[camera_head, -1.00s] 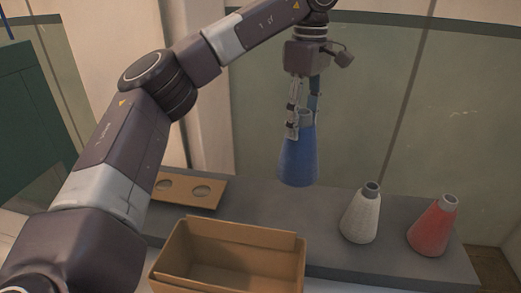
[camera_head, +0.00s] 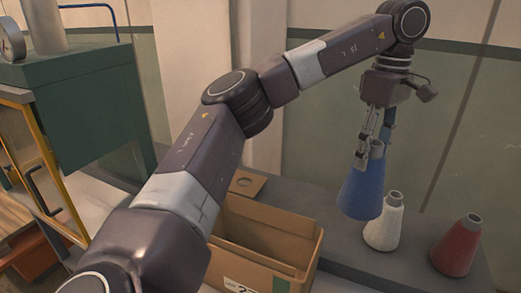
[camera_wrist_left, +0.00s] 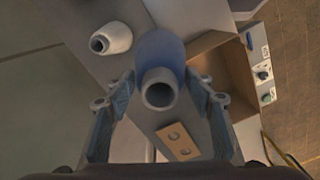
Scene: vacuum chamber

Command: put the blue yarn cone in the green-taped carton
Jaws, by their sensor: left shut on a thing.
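The blue yarn cone (camera_head: 362,192) hangs upright, narrow end up, in my left gripper (camera_head: 371,142). The gripper is shut on the cone's grey top tube. In the left wrist view the cone (camera_wrist_left: 162,50) sits between the two fingers (camera_wrist_left: 160,112). The carton (camera_head: 308,258) is open, brown and seemingly empty, with a strip of green tape on its near side. It stands to the left of the cone and nearer to me. My left arm hides its left part. The carton also shows right of the cone in the left wrist view (camera_wrist_left: 232,70). My right gripper is not in view.
A white yarn cone (camera_head: 384,228) stands on the grey bench just right of and below the held cone. A red cone (camera_head: 457,245) stands farther right. A holed cardboard piece (camera_head: 247,184) lies behind the carton. A green cabinet (camera_head: 90,110) is at left.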

